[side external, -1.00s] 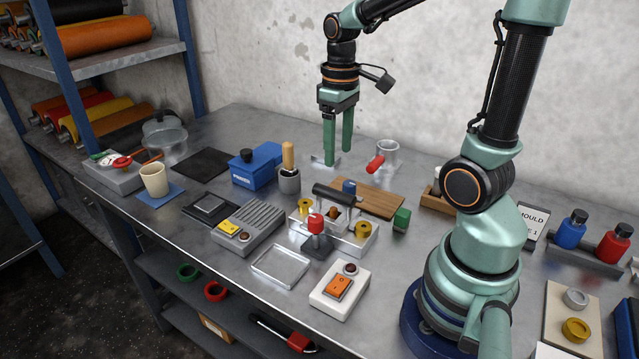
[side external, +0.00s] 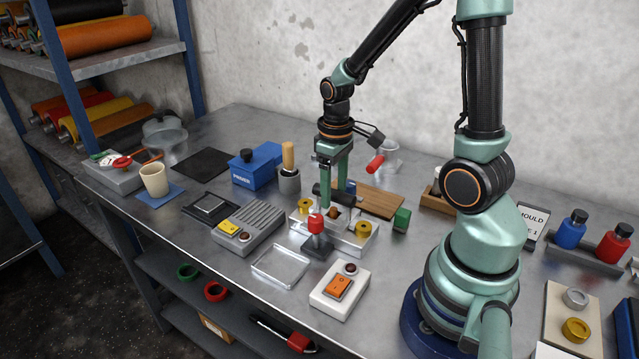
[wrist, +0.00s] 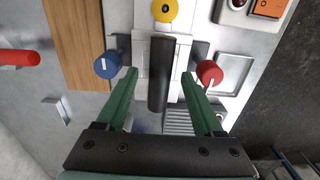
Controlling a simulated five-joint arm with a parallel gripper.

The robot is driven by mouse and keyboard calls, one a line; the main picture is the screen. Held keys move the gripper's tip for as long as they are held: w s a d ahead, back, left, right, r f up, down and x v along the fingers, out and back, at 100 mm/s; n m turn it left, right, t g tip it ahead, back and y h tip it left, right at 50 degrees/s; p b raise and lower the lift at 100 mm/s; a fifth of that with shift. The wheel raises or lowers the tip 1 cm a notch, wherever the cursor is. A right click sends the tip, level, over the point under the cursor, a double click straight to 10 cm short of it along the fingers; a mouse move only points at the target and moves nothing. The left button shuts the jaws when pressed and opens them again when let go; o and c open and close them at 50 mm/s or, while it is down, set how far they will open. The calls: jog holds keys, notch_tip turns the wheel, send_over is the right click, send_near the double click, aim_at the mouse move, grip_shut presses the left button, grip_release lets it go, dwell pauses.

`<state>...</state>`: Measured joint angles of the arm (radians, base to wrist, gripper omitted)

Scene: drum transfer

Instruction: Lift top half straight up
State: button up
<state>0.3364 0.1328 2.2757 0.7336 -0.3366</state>
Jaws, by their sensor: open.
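The mould (side external: 362,241) is a pale metal block with yellow knobs, standing mid-bench in the side view. Its top half carries a black cylindrical handle (side external: 321,190), which also shows in the wrist view (wrist: 159,85). My gripper (side external: 334,186) is over the mould with its green fingers pointing down. In the wrist view my gripper (wrist: 158,75) is open, with one finger on each side of the handle and visible gaps to it. The fingers partly hide the handle in the side view.
A red-topped clamp knob (side external: 315,223) stands in front of the mould, and a blue knob (wrist: 107,66) is on the other side. A wooden board (side external: 382,203) lies behind. A clear tray (side external: 281,267) and an orange-switch box (side external: 340,290) are in front.

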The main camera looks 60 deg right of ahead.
jog(key=shift+f, duration=0.2)
dwell(0.6)
grip_shut()
dwell(1.4)
